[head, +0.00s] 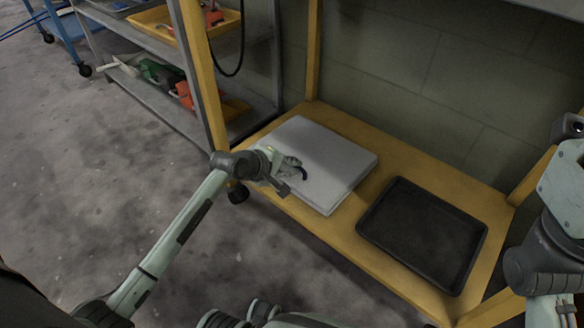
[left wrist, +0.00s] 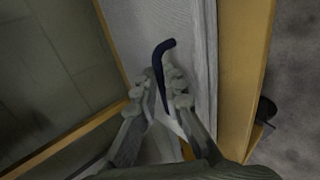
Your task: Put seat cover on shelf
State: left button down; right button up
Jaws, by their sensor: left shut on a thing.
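My left gripper (head: 294,170) is shut on a dark, thin, curved piece (head: 303,173), over the pale flat slab on the yellow shelf (head: 371,244). In the left wrist view, the fingers (left wrist: 163,95) pinch the dark curved piece (left wrist: 161,62), whose bent top shows above the fingertips. The piece may be the seat cover seen edge-on; I cannot tell. It appears close to the pale slab (head: 315,150); whether it touches is unclear. My right gripper is out of view; only part of my right arm shows at the right edge.
A black shallow tray (head: 424,234) lies on the shelf, right of the slab. Yellow posts (head: 200,75) frame the shelf, with a wall behind. A grey rack (head: 140,45) with a yellow bin (head: 165,22) stands at upper left. Floor in front is clear.

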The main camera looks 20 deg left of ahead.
pick_arm(q)
jog(key=c, duration=1.6)
grip_release()
